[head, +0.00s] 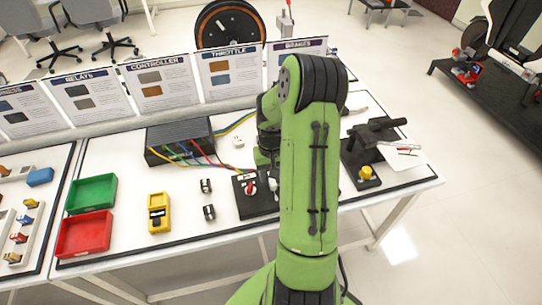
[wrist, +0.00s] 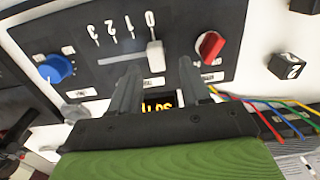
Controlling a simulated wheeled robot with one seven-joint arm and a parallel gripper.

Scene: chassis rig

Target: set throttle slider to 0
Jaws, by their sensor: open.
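The throttle panel is a dark plate, seen in the wrist view (wrist: 190,30) and partly behind my arm in the head view (head: 242,205). In the wrist view its slot has inverted numbers 3, 2, 1, 0 from left to right. The white throttle slider handle (wrist: 155,57) stands at the slot's right end, by the 0. My gripper (wrist: 160,65) is open, with one fingertip on each side of the handle and visible gaps. Whether the tips reach the handle's depth I cannot tell. My arm hides the gripper in the head view.
A red knob (wrist: 210,45) sits just right of my fingers, a blue knob (wrist: 57,68) to the left. An amber display (wrist: 158,104) is partly hidden between the fingers. Coloured wires (wrist: 275,112) run at the right. A black box (head: 180,138) stands behind the panel.

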